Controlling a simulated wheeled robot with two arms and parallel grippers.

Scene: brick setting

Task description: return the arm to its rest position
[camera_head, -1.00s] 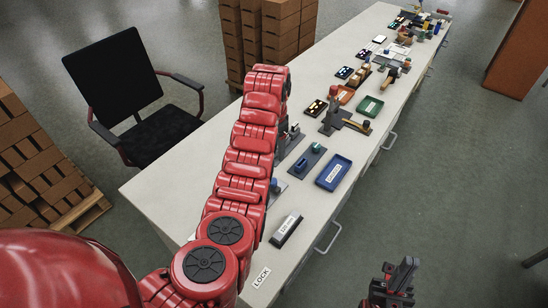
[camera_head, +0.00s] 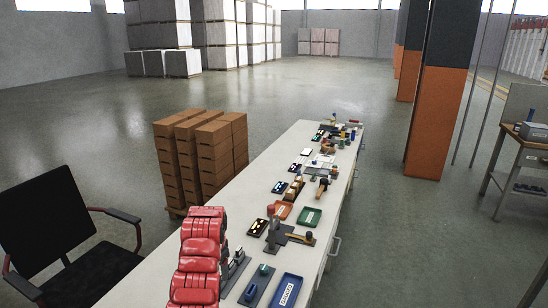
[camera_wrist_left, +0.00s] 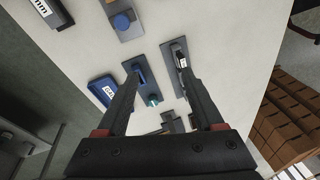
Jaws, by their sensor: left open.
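My left arm (camera_head: 200,255) is red and rises from the bottom of the head view over the near part of the long white table (camera_head: 150,278). Its gripper is hidden behind the arm there. In the left wrist view my left gripper (camera_wrist_left: 163,80) is open, with its two dark fingers apart and nothing between them. It points down over the table, above a dark plate with blue and teal parts (camera_wrist_left: 148,93) and a second dark plate with a metal part (camera_wrist_left: 181,62). My right gripper is not in view.
A black chair (camera_head: 55,230) and stacked brown boxes (camera_head: 200,155) stand left of the table.

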